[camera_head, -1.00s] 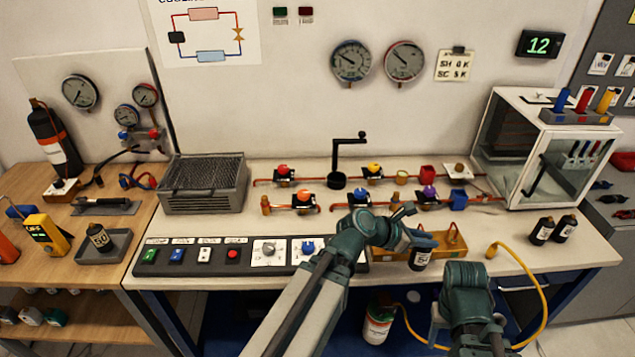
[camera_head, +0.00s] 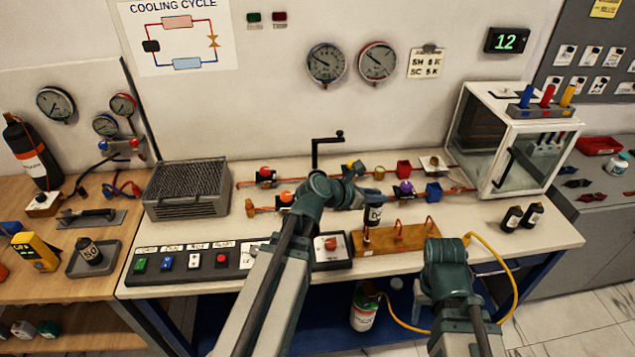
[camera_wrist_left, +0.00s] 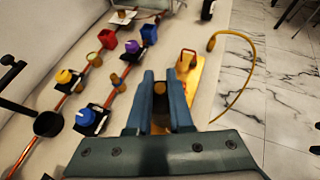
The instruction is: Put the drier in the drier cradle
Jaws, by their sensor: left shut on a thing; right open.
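The drier (camera_head: 373,214), a dark cylinder with a white label, is upright in my left gripper (camera_head: 362,194). It is at the left end of the drier cradle (camera_head: 408,240), a wooden base with two copper-coloured hoops. The drier's lower end overlaps the cradle's left end in the head view; I cannot tell whether they touch. In the left wrist view, a brown round end of the drier (camera_wrist_left: 159,90) shows between my left fingers, and the cradle (camera_wrist_left: 196,82) lies just beyond, to the right. My right gripper (camera_head: 450,262) is open and empty in front of the bench's edge, its fingertips hard to make out.
Copper pipes with coloured valves (camera_head: 287,198) run behind the cradle. A switch panel (camera_head: 205,262) lies to the left. Two dark bottles (camera_head: 512,218) and a yellow hose (camera_head: 507,262) are to the right. The bench right of the cradle is mostly clear.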

